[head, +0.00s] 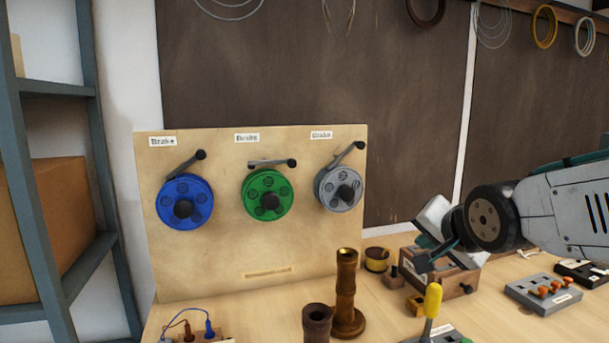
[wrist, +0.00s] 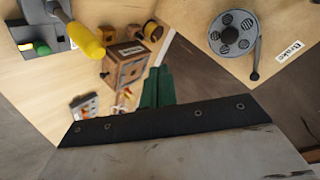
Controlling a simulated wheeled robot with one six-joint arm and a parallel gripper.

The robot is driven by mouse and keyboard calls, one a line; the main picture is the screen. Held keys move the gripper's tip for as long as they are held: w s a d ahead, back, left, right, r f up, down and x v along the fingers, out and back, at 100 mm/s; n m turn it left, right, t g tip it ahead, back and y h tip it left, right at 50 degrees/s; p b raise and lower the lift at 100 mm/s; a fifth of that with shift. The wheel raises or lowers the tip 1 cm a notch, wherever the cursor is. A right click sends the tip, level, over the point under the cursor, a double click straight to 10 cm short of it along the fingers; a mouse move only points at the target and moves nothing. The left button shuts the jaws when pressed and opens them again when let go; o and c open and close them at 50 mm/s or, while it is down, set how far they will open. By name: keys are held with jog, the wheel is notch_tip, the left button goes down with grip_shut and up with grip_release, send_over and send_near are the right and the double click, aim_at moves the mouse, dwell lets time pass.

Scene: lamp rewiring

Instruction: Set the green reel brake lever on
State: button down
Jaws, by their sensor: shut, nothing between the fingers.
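The green reel (head: 268,196) is mounted in the middle of the upright wooden board. Its brake lever (head: 272,163) lies nearly level just above the reel, with its dark knob at the right end. A "Brake" label is above it. My gripper (head: 425,262) is to the right of the board, well apart from the green reel and its lever. In the wrist view its green fingers (wrist: 158,88) are together and hold nothing. The green reel is not visible in the wrist view.
The blue reel (head: 184,202) and grey reel (head: 338,187) flank the green one, their levers slanting up to the right. The grey reel also shows in the wrist view (wrist: 235,35). A brown turned column (head: 346,295), a yellow-handled lever (head: 432,300) and a wooden box (head: 455,279) stand on the bench.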

jog(key=w+a+r+m+t+y, duration=0.2)
jog(key=w+a+m+t+y, duration=0.5)
jog(key=w+a+m, duration=0.5)
jog(key=shift+w+a+r+m+y, duration=0.35)
jog(key=shift+w+a+y, duration=0.2)
jog(key=shift+a, duration=0.7)
jog(key=w+a+r, duration=0.4)
jog(key=w+a, duration=0.3)
jog(key=w, duration=0.1)
jog(key=shift+r, duration=0.2)
